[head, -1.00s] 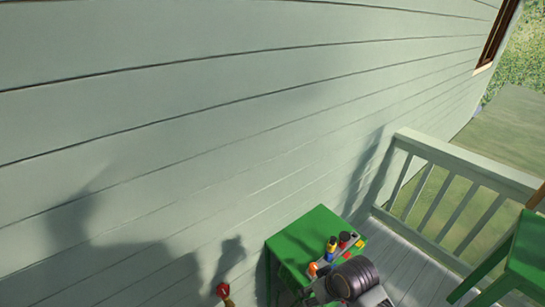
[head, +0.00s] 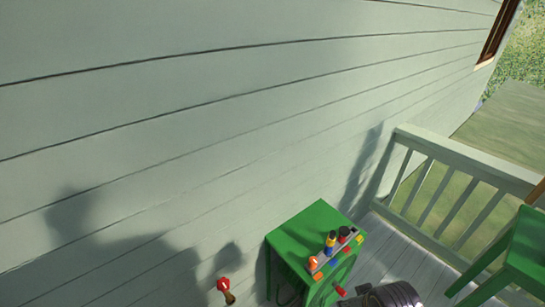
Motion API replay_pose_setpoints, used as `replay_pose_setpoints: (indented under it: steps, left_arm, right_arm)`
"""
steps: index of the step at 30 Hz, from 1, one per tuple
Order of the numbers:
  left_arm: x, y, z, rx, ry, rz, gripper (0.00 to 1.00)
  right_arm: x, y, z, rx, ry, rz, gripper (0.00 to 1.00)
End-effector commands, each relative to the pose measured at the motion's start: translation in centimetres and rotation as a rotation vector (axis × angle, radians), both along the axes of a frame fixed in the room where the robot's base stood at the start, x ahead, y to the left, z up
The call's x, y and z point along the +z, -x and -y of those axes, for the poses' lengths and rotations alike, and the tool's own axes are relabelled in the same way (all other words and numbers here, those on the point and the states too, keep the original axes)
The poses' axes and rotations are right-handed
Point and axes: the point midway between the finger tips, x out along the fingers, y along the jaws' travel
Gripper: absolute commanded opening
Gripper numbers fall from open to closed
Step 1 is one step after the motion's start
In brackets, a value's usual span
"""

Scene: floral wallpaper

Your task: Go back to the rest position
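A dark ribbed part of my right arm (head: 392,295) shows at the bottom edge, in front of the green table (head: 300,237). The fingers of that arm cannot be made out, so I cannot tell whether they are open or shut. A small red piece (head: 340,290) shows just left of this arm part; I cannot tell what it belongs to. My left gripper is not in view.
On the table, a grey strip (head: 340,247) carries small items, among them an orange piece (head: 313,263) and a yellow-and-black one (head: 331,239). A red-topped object (head: 226,288) stands left. A railing (head: 465,165) and green chair (head: 520,250) are right; siding wall (head: 180,110) behind.

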Motion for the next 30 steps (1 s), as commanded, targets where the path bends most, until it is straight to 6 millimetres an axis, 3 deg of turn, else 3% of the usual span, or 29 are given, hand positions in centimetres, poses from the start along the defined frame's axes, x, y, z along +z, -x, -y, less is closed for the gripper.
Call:
replay_pose_setpoints:
  steps: [11, 17, 30]
  left_arm:
    - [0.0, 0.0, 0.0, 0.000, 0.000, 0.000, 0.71]
    - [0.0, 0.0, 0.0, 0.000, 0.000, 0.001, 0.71]
    - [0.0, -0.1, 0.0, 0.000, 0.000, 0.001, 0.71]
  right_arm:
    - [-4.1, -1.0, -0.3, 0.004, -0.002, -0.014, 0.53]
    - [-7.4, -1.5, -0.4, 0.005, -0.001, -0.027, 0.53]
    - [-18.9, -1.4, -0.5, 0.012, 0.000, -0.064, 0.53]
